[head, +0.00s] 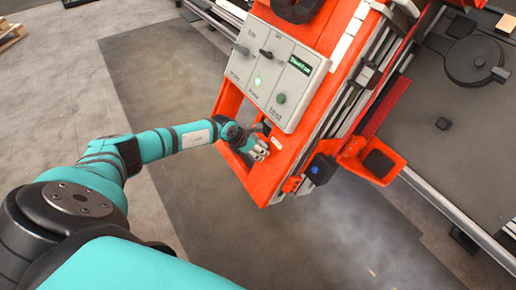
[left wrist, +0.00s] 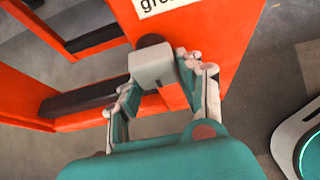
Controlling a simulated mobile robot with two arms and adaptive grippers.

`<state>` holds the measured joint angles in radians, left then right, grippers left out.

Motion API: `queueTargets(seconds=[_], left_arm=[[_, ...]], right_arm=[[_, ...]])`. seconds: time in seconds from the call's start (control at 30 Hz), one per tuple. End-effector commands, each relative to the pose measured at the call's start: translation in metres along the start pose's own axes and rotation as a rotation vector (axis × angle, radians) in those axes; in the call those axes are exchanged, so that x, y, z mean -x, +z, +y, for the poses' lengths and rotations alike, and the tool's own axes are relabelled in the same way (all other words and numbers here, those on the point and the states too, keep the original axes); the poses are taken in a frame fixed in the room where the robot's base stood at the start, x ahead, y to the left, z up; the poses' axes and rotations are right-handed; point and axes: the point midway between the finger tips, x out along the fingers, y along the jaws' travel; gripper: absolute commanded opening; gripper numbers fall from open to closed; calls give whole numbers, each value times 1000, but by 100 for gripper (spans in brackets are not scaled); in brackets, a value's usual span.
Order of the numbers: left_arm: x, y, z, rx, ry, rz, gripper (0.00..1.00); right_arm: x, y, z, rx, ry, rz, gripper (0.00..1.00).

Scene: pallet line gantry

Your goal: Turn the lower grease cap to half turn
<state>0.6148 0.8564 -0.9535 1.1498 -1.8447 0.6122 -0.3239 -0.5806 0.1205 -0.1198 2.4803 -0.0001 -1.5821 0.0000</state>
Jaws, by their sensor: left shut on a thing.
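In the left wrist view, the grease cap (left wrist: 152,66) is a light grey block with a small dark mark on its near edge. It sits in front of a round dark part on the orange frame (left wrist: 215,35). My left gripper (left wrist: 162,78) has its two fingers on either side of the cap and is shut on it. In the head view my left gripper (head: 259,150) is at the lower part of the orange machine, and its fingers hide most of the cap. A white label partly reading "gre" (left wrist: 168,4) is beside the cap. My right gripper is not in view.
Above the gripper, a grey control panel (head: 270,70) carries knobs, a lit green button and a small display. A dark box with a blue button (head: 319,170) is at the machine's lower right. Open grey floor (head: 60,80) lies to the left.

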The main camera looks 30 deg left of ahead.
Motion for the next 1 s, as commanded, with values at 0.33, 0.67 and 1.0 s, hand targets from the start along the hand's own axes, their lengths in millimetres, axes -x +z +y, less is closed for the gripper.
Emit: queueTargets(seconds=[0.33, 0.67, 1.0], left_arm=[[-2, -4, -1, -17, 7, 8, 4], [-1, -3, 0, -16, 7, 7, 53], [1, -1, 0, -15, 8, 2, 60]], right_arm=[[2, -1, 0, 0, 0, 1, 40], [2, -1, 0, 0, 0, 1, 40], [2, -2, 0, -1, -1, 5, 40]])
